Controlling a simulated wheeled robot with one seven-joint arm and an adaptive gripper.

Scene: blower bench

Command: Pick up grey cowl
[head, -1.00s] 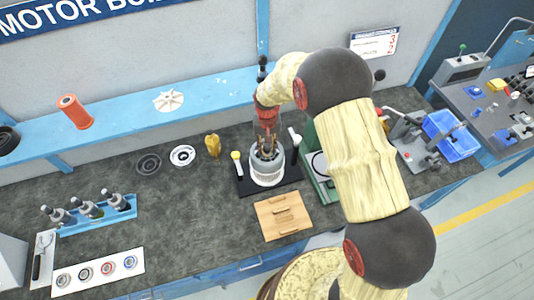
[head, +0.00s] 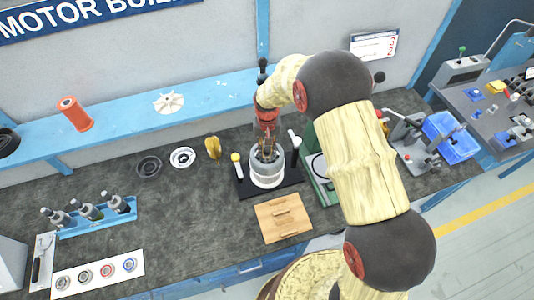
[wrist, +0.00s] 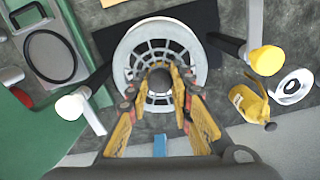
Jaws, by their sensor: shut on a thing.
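The grey cowl (head: 267,178) is a pale grey round housing on a black base in the middle of the bench. In the wrist view the cowl (wrist: 133,45) shows from above, with a ring of slots around a dark round centre. My gripper (head: 266,153) points down over it. In the wrist view my gripper's yellow-padded fingers (wrist: 158,80) are closed on its central part. The fingers hide part of the cowl's near side. I see no clear gap between the cowl and the black base (wrist: 195,22).
White-headed clamp posts (wrist: 70,106) and yellow-capped ones (wrist: 267,60) flank the cowl. A green machine (head: 322,178) stands right, a wooden block (head: 283,217) in front.

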